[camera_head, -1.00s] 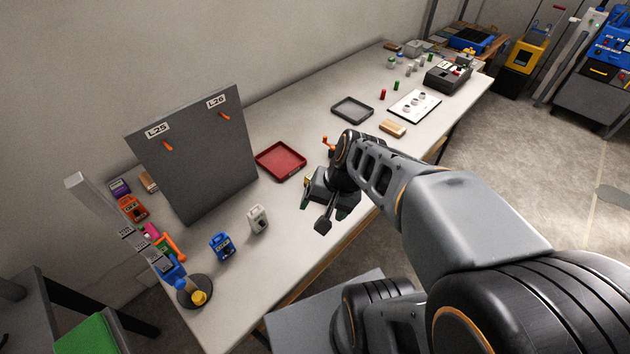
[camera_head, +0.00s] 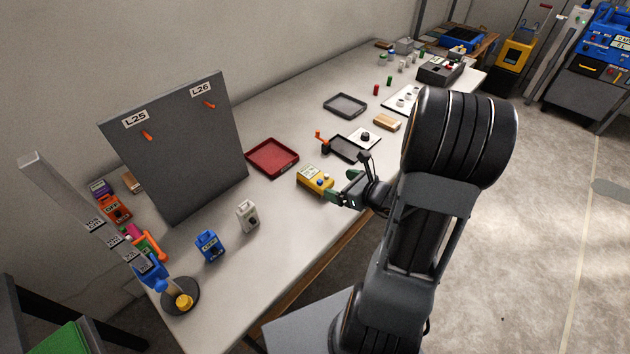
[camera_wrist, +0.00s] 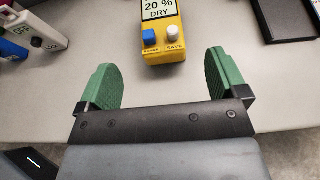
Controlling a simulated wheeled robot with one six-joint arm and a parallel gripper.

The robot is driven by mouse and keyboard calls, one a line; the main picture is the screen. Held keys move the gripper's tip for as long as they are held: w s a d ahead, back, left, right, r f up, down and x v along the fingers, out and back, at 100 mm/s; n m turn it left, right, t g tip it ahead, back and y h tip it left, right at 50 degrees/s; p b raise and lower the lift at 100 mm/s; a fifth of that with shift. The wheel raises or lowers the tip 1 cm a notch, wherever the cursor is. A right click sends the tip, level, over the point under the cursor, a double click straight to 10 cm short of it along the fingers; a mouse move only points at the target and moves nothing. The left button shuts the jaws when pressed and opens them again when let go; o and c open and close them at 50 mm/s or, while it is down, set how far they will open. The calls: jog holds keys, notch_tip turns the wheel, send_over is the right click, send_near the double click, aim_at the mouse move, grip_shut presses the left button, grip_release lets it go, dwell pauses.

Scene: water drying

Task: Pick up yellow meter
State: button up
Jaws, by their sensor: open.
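The yellow meter (camera_head: 315,180) lies on the table near its front edge, right of the white and blue meters. In the wrist view the yellow meter (camera_wrist: 163,36) shows a screen reading "20 % DRY", a blue button and a white button; its far end is cut off by the top edge. My gripper (camera_head: 340,190) is beside the meter at the table's front side. Its green fingers (camera_wrist: 165,75) are open and empty, pointing at the meter's near end, which sits centred ahead of the gap between them.
A white meter (camera_head: 248,216) and a blue meter (camera_head: 209,246) stand to the left. A red tray (camera_head: 272,157) lies behind the yellow meter, and a dark tray (camera_head: 350,149) lies to its right. A grey panel (camera_head: 178,150) stands upright further left.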

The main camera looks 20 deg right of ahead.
aim_at(317, 177)
jog(key=shift+x, duration=4.65)
jog(key=shift+d, duration=0.1)
jog(key=c, duration=1.1)
jog(key=shift+c, duration=0.7)
jog(key=shift+r, duration=0.2)
